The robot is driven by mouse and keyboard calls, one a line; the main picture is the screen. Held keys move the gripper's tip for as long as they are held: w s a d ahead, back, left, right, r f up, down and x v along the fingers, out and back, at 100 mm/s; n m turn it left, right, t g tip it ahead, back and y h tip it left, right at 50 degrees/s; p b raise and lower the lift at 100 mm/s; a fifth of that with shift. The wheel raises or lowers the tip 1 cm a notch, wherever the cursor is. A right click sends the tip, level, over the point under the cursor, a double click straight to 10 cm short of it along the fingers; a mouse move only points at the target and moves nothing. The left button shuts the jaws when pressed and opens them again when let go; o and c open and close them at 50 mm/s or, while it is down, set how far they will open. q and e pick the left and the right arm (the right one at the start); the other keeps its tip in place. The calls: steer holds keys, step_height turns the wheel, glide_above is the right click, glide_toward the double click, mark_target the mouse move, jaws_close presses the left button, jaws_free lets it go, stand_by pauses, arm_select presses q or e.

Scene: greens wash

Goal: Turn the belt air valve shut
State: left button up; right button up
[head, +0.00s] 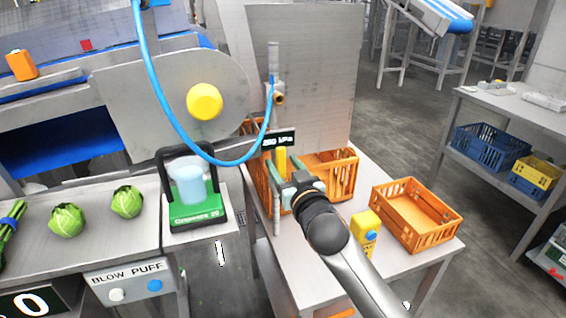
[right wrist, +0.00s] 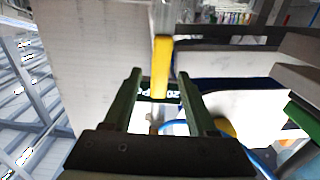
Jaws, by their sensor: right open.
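The belt air valve has a yellow lever (head: 281,160) that points up and down in the head view, just below a dark pressure display (head: 279,141) reading 280 kPa. My right gripper (head: 285,166) is open around or just in front of the lever. In the right wrist view the yellow lever (right wrist: 162,66) lies between the two green fingertips (right wrist: 162,80), with a gap on each side. I cannot tell how deep it sits between them. The valve body is mostly hidden by the gripper and display. My left gripper is not in view.
A blue hose (head: 180,125) loops down to a brass fitting near the metal panel (head: 315,70). Orange crates (head: 416,213) and a yellow bottle (head: 365,228) stand on the table. A green scale with a jug (head: 190,182) and lettuces (head: 67,220) are at left.

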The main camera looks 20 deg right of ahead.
steer(key=shift+w, duration=0.4)
jaws_close()
stand_by(1.3)
